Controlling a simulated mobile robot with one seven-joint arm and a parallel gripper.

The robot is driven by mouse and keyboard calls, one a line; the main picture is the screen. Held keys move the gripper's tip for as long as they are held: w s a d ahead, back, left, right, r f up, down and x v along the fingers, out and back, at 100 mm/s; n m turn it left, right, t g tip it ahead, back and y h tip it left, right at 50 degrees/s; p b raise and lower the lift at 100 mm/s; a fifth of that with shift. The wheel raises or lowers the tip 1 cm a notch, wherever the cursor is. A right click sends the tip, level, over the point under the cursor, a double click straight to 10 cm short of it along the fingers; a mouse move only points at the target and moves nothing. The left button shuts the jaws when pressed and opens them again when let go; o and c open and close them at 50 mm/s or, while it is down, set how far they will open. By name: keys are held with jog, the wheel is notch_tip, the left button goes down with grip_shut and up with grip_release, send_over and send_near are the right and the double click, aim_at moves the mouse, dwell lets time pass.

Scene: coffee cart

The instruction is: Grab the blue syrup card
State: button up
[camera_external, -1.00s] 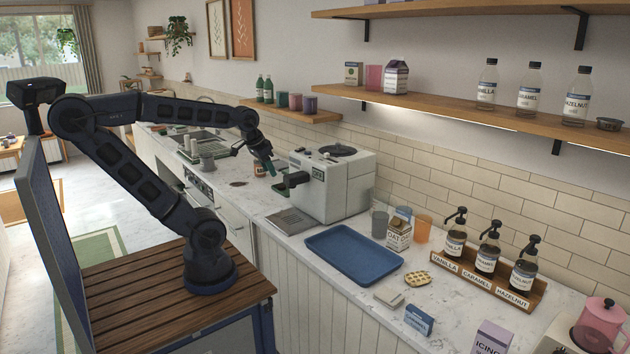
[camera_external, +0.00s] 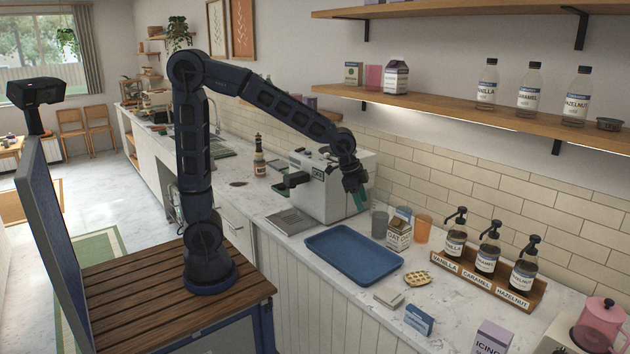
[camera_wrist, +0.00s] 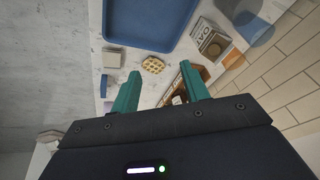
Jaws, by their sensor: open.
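The blue syrup card (camera_external: 419,319), a small blue and white block with lettering that looks like "caramel", stands near the front edge of the counter. In the wrist view a small blue shape (camera_wrist: 103,86) left of my fingers appears to be this card, seen from above. My gripper (camera_external: 357,199) is raised in front of the coffee machine, beyond the tray and well away from the card. In the wrist view its two teal fingers (camera_wrist: 160,73) are apart with nothing held between them.
A blue tray (camera_external: 322,233) lies on the counter. A waffle (camera_external: 417,279) and a pale square block (camera_external: 389,297) are near the card. An oat carton (camera_external: 399,235) and cups stand behind. A syrup pump rack (camera_external: 487,276) and an icing box (camera_external: 492,338) are to the right.

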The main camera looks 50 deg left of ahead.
jog(key=s+d+f+m+g+h, duration=0.1)
jog(key=d+f+m, duration=0.35)
jog(key=d, duration=1.05)
jog(key=m+g+h, duration=0.1)
jog(key=m+g, duration=0.1)
send_near(420, 312)
jog(key=shift+w+a+f, duration=0.15)
jog(key=shift+a+f, duration=0.05)
jog(key=shift+f, duration=0.5)
jog(key=shift+d+f, duration=0.3)
jog(key=shift+f, duration=0.15)
jog(key=x, duration=0.5)
jog(key=shift+d, duration=0.1)
jog(key=x, duration=0.5)
jog(key=shift+s+d+r, duration=0.1)
jog(key=shift+s+d, duration=0.15)
grip_shut()
